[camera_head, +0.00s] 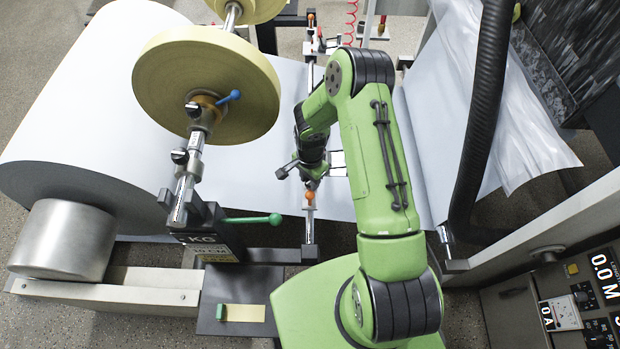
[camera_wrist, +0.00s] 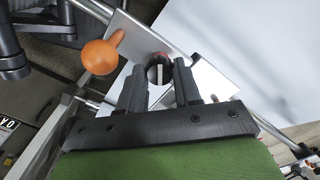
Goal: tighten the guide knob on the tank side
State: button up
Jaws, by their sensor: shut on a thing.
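The guide knob (camera_wrist: 158,71) is small, round and black with a pale bar across its face. It sits at a metal plate (camera_wrist: 205,80) in the wrist view. My gripper (camera_wrist: 159,80) is shut on it, with one dark finger on each side. In the head view my gripper (camera_head: 312,158) points down at the guide bar between the paper roll and the machine. The knob itself cannot be made out there, behind my arm.
An orange ball handle (camera_wrist: 100,57) stands close left of my fingers; it also shows in the head view (camera_head: 310,195). A large paper roll (camera_head: 90,110) and a yellow tape disc (camera_head: 205,85) are at left. A black hose (camera_head: 483,110) hangs at right.

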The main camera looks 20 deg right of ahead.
jog(key=m, duration=0.4)
jog(key=shift+m, duration=2.2)
jog(key=o, duration=1)
jog(key=shift+o, duration=0.2)
jog(key=shift+r, duration=0.1)
notch_tip(320, 180, up, 16)
jog(key=p, duration=0.3)
jog(key=shift+f, duration=0.2)
